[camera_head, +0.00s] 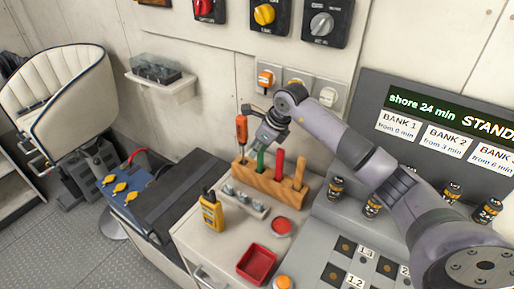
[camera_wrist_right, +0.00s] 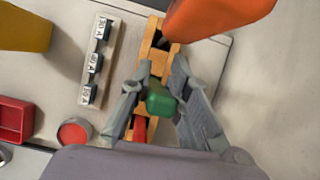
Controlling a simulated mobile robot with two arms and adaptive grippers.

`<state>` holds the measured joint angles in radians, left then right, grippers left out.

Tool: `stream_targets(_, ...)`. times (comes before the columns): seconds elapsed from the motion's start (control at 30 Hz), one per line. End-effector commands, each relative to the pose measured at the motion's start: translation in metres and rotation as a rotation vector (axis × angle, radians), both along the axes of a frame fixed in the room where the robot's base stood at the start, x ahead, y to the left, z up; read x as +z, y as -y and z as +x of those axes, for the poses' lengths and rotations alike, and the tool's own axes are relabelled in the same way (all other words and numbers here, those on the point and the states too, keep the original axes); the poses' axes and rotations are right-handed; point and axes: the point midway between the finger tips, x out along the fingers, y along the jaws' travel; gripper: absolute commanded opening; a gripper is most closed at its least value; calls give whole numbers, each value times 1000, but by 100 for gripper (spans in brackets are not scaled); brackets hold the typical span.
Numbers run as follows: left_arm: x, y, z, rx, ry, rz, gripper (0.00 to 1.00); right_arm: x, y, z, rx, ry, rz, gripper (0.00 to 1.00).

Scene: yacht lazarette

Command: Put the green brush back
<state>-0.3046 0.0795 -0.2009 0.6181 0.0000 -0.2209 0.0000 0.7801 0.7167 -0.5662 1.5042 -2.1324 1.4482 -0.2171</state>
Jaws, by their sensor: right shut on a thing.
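The green brush (camera_head: 260,161) shows as a green handle, upright at the wooden rack (camera_head: 265,186), between an orange-handled tool and a red-handled one. Its lower end meets the rack in the head view; how deep it sits in a slot I cannot tell. My right gripper (camera_head: 268,140) is above the rack, shut on the green handle. In the right wrist view the green brush (camera_wrist_right: 160,100) lies between the two fingers (camera_wrist_right: 158,98), with the rack (camera_wrist_right: 147,68) beneath. My left gripper is not in view.
The orange-handled tool (camera_head: 241,131) stands tall close to my gripper; red (camera_head: 279,164) and wooden (camera_head: 299,175) handles stand right of the green one. A fuse strip (camera_head: 245,201), yellow meter (camera_head: 211,212), red tray (camera_head: 257,264) and red button (camera_head: 281,227) are in front.

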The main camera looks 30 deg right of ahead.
Motion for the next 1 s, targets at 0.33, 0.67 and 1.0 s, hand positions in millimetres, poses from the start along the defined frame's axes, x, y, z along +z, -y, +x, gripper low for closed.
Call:
stream_targets(0.33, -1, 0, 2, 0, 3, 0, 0, -1, 0, -1, 1, -4, 0, 35)
stream_targets(0.67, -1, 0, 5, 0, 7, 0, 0, 0, 0, -1, 0, -2, 0, 37)
stream_targets(1.0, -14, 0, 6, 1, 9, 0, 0, 47, 13, -19, 0, 3, -3, 37)
